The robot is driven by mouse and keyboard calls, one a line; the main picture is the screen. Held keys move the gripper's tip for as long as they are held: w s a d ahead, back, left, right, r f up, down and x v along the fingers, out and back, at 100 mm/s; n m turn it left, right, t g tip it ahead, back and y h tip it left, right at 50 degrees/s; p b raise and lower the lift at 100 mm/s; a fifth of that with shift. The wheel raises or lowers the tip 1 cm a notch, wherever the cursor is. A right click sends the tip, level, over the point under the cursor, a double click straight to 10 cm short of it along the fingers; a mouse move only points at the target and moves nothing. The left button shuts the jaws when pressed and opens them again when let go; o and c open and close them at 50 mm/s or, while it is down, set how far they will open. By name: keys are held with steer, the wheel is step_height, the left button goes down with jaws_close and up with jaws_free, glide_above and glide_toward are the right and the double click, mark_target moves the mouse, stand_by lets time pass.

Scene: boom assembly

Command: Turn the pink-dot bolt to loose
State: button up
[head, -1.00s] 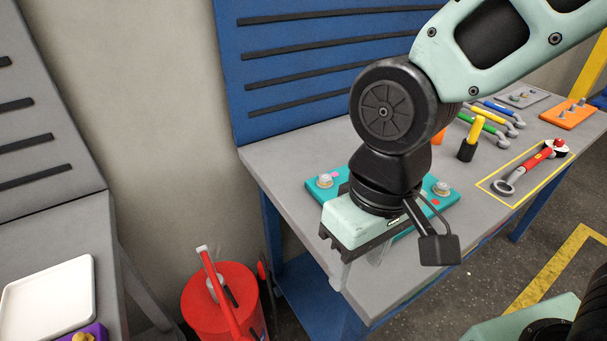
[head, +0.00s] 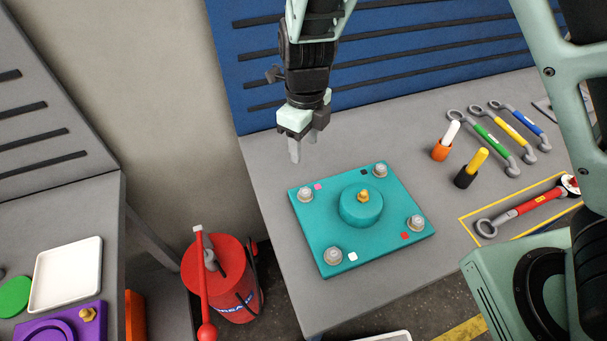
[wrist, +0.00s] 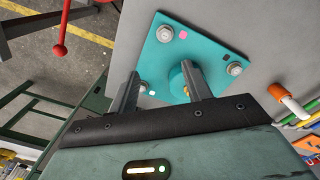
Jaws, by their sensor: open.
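The teal plate (head: 320,229) lies on the grey bench, with a silver bolt at each corner and a raised round hub (head: 361,207) in the middle. The pink-dot bolt (head: 305,194) is at the back-left corner, beside a pink square (head: 318,187). In the wrist view this bolt (wrist: 164,34) shows at the top, beyond the fingertips. My gripper (head: 304,147) is open and empty, in the air above and behind that corner, apart from the bolt. In the wrist view my gripper's two fingers (wrist: 160,75) are spread, hiding part of the plate. Whether the bolt is tight cannot be told.
A red wrench (head: 532,206) lies in a yellow outline at the right. A red canister (head: 225,280) stands left of the bench.

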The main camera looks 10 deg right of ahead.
steer(key=w+m, duration=0.1)
steer(key=p, duration=0.4)
glide_toward(304, 191)
step_height(304, 191, down, 8)
steer(key=shift+a+f, duration=0.15)
steer(key=shift+f, duration=0.05)
steer(key=c, duration=1)
